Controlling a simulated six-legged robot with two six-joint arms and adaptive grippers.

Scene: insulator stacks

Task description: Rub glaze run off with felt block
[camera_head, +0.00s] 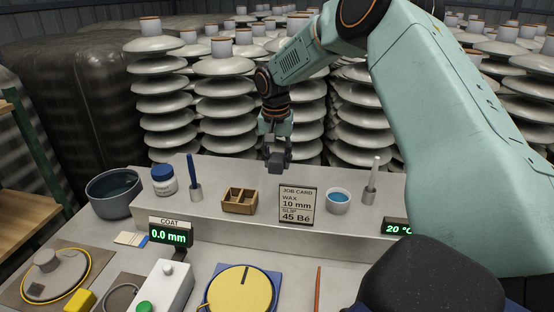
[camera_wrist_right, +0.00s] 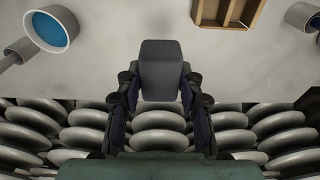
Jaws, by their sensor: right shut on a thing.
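My right gripper (camera_head: 277,150) hangs above the back of the raised grey shelf, reaching in from the upper right. It is shut on a dark grey block, the felt block (camera_head: 276,165). In the right wrist view the felt block (camera_wrist_right: 162,70) sits between the two fingers of my right gripper (camera_wrist_right: 160,95), clear of the small containers. I cannot make out a glaze run in either view. My left gripper is not in view.
The shelf holds a wooden divided box (camera_head: 239,201), a job card (camera_head: 297,204), a blue-filled cup (camera_head: 338,201), a blue-lidded jar (camera_head: 164,181) and two upright tools in holders. A yellow disc (camera_head: 240,290) lies in front. Tall insulator stacks (camera_head: 225,85) stand close behind.

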